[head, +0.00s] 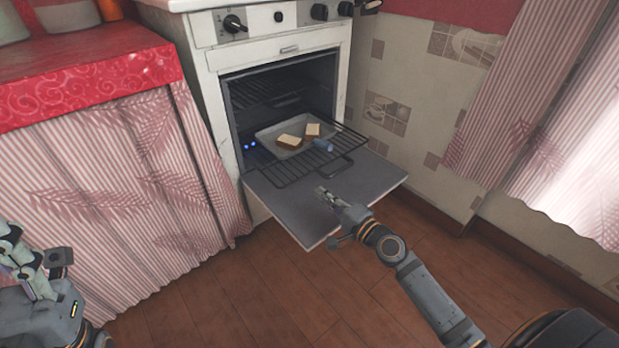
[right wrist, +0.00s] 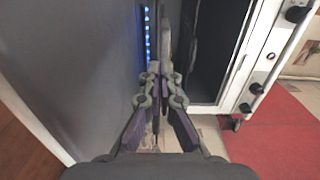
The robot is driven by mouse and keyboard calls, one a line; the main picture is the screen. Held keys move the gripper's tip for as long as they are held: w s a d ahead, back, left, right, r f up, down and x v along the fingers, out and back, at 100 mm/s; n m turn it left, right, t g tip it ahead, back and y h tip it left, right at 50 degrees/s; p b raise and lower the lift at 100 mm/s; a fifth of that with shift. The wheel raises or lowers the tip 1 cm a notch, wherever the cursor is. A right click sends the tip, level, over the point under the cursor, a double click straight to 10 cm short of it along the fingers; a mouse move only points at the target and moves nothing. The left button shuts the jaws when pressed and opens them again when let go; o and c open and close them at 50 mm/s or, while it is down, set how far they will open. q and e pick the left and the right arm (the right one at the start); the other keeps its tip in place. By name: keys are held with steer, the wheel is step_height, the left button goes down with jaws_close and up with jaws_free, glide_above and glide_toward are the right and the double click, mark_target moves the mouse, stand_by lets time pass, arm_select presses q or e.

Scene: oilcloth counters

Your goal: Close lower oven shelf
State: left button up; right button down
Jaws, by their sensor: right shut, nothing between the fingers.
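The oven (head: 285,52) has its door (head: 300,205) folded down flat. The lower oven shelf (head: 283,180), a dark wire rack, sticks out of the cavity over the door. A light tray (head: 268,134) with bread slices (head: 289,142) sits on it. My right gripper (head: 321,191) is above the open door, just in front of the shelf's front edge, shut and empty. In the right wrist view its fingers (right wrist: 159,75) are together, with the grey door on the left and the dark cavity on the right. My left gripper (head: 42,262) is at the lower left, away from the oven; its opening is unclear.
An upper rack (head: 262,92) is inside the oven. A curtained counter (head: 95,90) stands left of the oven, a tiled wall (head: 405,100) to the right. The wooden floor (head: 200,290) in front is clear.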

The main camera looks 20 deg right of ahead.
mark_target(302, 177)
steer(key=x, duration=0.5)
steer(key=shift+w+a+f+b, duration=0.1)
steer(key=shift+w+a+b, duration=0.2)
steer(key=shift+w, duration=0.35)
steer(key=shift+d, duration=0.1)
